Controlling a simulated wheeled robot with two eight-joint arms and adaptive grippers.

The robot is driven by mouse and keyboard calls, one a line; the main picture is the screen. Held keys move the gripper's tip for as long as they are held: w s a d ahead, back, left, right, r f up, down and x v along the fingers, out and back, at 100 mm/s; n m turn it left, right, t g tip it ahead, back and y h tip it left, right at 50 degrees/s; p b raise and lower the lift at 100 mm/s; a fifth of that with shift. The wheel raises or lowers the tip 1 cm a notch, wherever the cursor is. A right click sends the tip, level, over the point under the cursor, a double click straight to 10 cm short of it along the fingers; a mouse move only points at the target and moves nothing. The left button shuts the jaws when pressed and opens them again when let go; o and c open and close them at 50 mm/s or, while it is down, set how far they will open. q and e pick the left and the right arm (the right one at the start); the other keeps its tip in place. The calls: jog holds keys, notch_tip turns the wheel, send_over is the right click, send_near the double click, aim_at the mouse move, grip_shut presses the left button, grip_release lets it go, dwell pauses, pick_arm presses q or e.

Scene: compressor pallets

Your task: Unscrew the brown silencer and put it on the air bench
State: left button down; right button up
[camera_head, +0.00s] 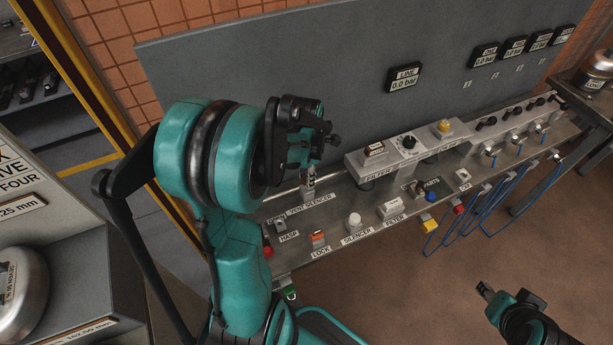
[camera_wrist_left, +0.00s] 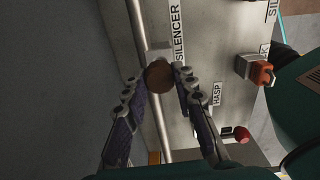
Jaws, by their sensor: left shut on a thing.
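The brown silencer (camera_wrist_left: 158,74) shows as a round brown end between the two fingertips of my left gripper in the left wrist view. My left gripper (camera_head: 309,163) is shut on it above the left end of the air bench (camera_head: 333,190), by the label VENT SILENCER. In the head view the gripper hides the silencer. I cannot tell whether the silencer is still joined to its port. A white knob (camera_head: 354,220) stands behind the SILENCER label on the bench. My right gripper (camera_head: 487,291) is at the lower right, off the bench; its jaw opening is unclear.
An orange lock (camera_head: 318,239) and a red button (camera_head: 268,252) sit at the bench's near left. A filter box (camera_head: 375,154) and valves with blue hoses (camera_head: 485,205) are to the right. A grey panel (camera_head: 300,60) rises behind. Bench space around the SILENCER label is partly clear.

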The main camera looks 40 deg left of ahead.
pick_arm(q)
jog(key=shift+r, duration=0.15)
jog(key=shift+r+p, duration=0.55)
jog(key=shift+r, duration=0.15)
dwell(0.5)
